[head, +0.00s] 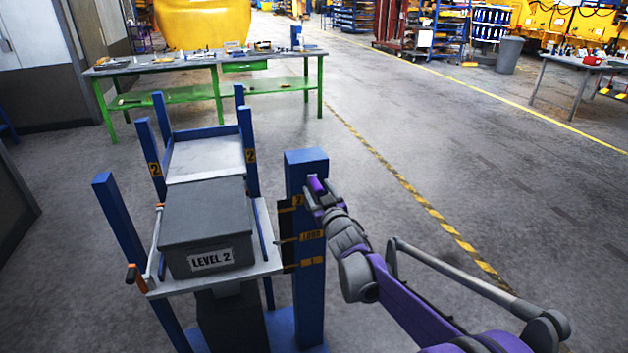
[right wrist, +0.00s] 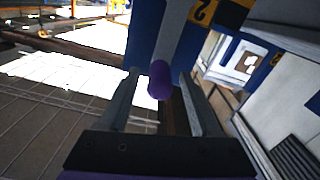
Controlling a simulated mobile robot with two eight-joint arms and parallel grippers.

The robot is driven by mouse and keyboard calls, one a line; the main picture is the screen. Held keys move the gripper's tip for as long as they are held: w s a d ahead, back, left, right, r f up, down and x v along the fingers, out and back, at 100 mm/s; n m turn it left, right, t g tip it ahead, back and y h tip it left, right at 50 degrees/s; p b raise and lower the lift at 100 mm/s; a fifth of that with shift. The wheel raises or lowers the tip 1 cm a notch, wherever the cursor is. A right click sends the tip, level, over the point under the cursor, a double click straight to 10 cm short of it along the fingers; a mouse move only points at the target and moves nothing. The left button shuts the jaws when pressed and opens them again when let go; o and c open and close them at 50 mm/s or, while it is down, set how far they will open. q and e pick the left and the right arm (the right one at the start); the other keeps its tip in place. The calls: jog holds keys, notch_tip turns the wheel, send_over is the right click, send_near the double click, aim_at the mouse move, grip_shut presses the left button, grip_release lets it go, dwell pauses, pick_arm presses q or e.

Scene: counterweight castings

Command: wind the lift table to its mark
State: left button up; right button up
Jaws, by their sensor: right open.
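The lift table's platform (head: 270,262) stands among blue posts and carries a dark grey box (head: 206,230) labelled "LEVEL 2". A tall blue post (head: 309,260) beside the platform bears yellow plates reading "2", "LOAD" (head: 312,236) and "1". My right gripper (head: 318,194) is at the upper part of this post, on its right. In the right wrist view, its two fingers (right wrist: 160,105) stand apart, with a purple round-ended grip (right wrist: 160,80) on a grey bar between them. I cannot tell whether they touch it. My left gripper is not in view.
An orange-handled lever (head: 133,278) sits at the platform's left edge. A pale shelf (head: 206,158) marked "2" stands behind the box. A green-legged workbench (head: 205,62) is farther back. The floor to the right is open, crossed by a yellow-black line (head: 440,220).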

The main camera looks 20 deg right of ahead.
aim_at(314, 181)
jog(key=shift+w, duration=2.15)
grip_shut()
